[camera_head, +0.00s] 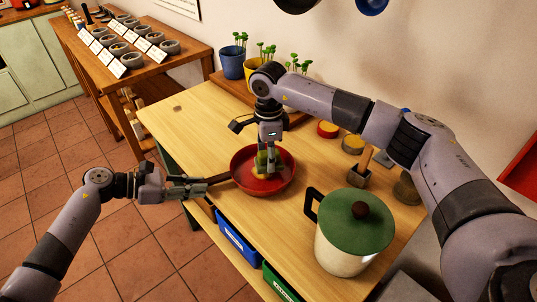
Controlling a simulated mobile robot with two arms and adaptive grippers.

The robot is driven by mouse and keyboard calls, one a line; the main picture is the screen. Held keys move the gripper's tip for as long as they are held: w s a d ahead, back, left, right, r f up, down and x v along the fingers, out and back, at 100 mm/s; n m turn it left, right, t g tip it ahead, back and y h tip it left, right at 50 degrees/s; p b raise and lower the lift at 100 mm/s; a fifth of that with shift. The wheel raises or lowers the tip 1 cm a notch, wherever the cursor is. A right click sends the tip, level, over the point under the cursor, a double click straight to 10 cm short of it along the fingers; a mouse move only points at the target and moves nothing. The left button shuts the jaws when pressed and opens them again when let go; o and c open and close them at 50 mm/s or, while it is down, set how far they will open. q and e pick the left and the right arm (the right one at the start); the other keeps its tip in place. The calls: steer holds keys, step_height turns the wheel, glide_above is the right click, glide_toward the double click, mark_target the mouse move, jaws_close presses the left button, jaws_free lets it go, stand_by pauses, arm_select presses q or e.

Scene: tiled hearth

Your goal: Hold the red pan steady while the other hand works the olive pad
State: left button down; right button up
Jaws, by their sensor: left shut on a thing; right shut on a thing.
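The red pan (247,185) rests on the wooden table, its dark handle pointing left over the table's front edge. My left gripper (203,187) is shut on the pan's handle (218,180). My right gripper (269,150) comes down from above and is shut on the olive pad (261,161). The pad is inside the pan, near its middle. A yellowish patch shows beside the pad on the pan floor. The gripper fingers hide part of the pad, and I cannot tell how firmly it touches the pan.
A cream pot with a green lid (356,222) stands right of the pan. Potted seedlings (233,60) stand behind on a wooden board. Small round tubs (328,129) sit at the back.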

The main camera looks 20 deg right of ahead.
mark_target(256, 164)
steer(key=shift+f, duration=0.95)
stand_by(0.3)
steer(key=shift+a+r, duration=0.1)
steer(key=shift+a, duration=1.7)
steer(key=shift+s+d+f, duration=0.1)
steer(key=shift+d+f, duration=0.15)
steer(key=shift+d, duration=0.7)
steer(key=shift+d+f, duration=0.2)
steer(key=shift+d, duration=0.75)
steer(key=shift+r, duration=0.1)
steer(key=shift+a+r, duration=0.1)
steer(key=shift+r, duration=2.95)
